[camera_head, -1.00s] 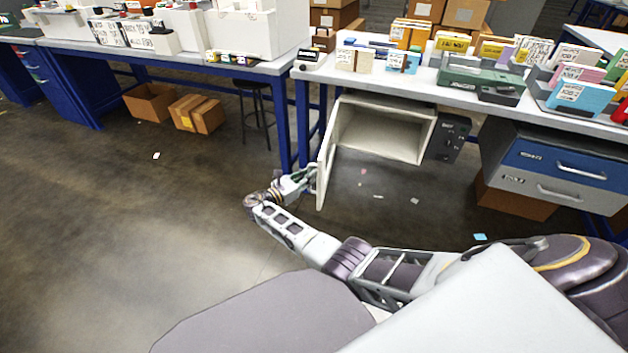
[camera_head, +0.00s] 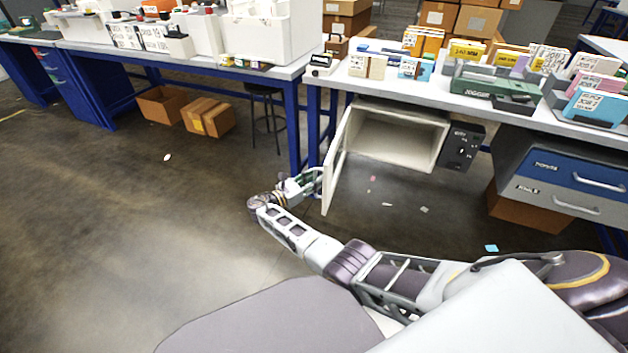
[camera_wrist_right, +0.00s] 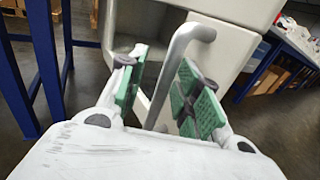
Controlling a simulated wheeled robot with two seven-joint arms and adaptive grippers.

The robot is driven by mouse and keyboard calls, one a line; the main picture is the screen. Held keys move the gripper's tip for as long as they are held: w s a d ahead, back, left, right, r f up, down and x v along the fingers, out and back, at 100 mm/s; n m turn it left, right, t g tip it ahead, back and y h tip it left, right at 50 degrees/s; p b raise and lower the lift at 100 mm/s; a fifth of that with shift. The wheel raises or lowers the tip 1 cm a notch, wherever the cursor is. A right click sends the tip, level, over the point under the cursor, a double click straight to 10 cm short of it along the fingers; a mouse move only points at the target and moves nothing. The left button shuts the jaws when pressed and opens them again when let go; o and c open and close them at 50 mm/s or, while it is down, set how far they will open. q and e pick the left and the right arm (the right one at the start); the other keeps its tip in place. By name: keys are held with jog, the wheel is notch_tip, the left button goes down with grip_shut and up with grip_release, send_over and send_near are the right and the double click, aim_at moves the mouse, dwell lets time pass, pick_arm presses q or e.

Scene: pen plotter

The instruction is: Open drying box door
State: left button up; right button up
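The drying box (camera_head: 398,138) hangs under the right-hand bench, and its pale interior is in view. Its door (camera_head: 337,165) stands swung wide open to the left. My right gripper (camera_head: 310,184) is at the outer face of the door, near its free edge. In the right wrist view the grey bar handle (camera_wrist_right: 178,66) passes between the green finger pads of my right gripper (camera_wrist_right: 166,92). The pads are spread apart, with gaps beside the bar. My left gripper is in neither view.
A dark control panel (camera_head: 462,146) sits right of the box. A drawer unit (camera_head: 565,180) is farther right. Blue bench legs (camera_head: 292,130) stand just behind the door. Cardboard boxes (camera_head: 208,117) and a stool (camera_head: 266,110) are to the left.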

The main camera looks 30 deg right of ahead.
jog(key=shift+a, duration=0.1)
jog(key=v, duration=1.1)
jog(key=shift+a, duration=0.35)
dwell(0.5)
pick_arm(q)
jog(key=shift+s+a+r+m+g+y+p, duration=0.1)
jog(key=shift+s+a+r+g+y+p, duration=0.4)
jog(key=shift+p, duration=1.05)
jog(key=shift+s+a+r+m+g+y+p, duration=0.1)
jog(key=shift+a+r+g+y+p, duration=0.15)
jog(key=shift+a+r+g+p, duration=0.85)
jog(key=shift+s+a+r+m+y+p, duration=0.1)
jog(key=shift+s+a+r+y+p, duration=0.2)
jog(key=shift+p, duration=1.65)
pick_arm(e)
notch_tip(320, 180, up, 9)
pick_arm(q)
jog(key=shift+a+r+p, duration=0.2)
jog(key=shift+p, duration=0.2)
pick_arm(e)
jog(key=shift+r, duration=0.55)
jog(key=shift+s, duration=0.1)
